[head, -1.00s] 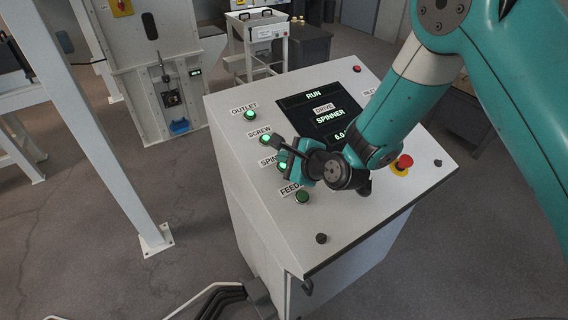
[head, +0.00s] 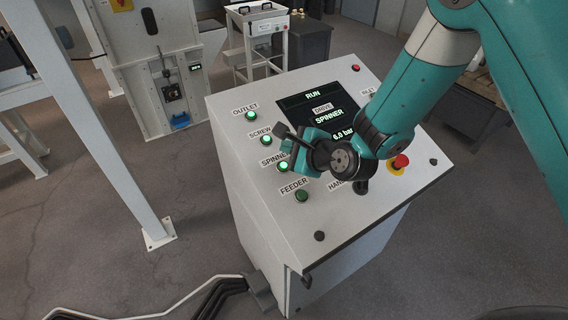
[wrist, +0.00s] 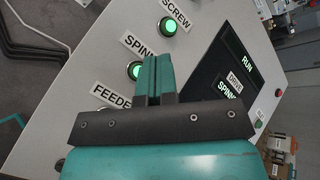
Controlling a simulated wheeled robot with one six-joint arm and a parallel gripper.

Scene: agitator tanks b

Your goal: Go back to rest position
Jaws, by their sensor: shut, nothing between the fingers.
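My gripper (head: 284,146) is above the left part of the white control panel (head: 236,155), near the spinner button (head: 283,167). In the wrist view its fingers (wrist: 154,78) are together with nothing between them, and the tips are beside the lit spinner button (wrist: 134,70). I cannot tell the exact gap to the panel. The outlet button (head: 251,115), screw button (head: 266,140) and spinner button glow green. The feeder button (head: 301,196) is darker. The screen (head: 318,112) reads RUN, DRIVE, SPINNER and 6.0 bar. My forearm covers part of the panel's right side.
A red emergency stop (head: 401,161) on a yellow base sits on the panel's right. A white steel post (head: 115,150) stands to the left. A machine (head: 160,75) and a small white table (head: 258,30) are behind. Cables (head: 200,302) lie on the floor at front left.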

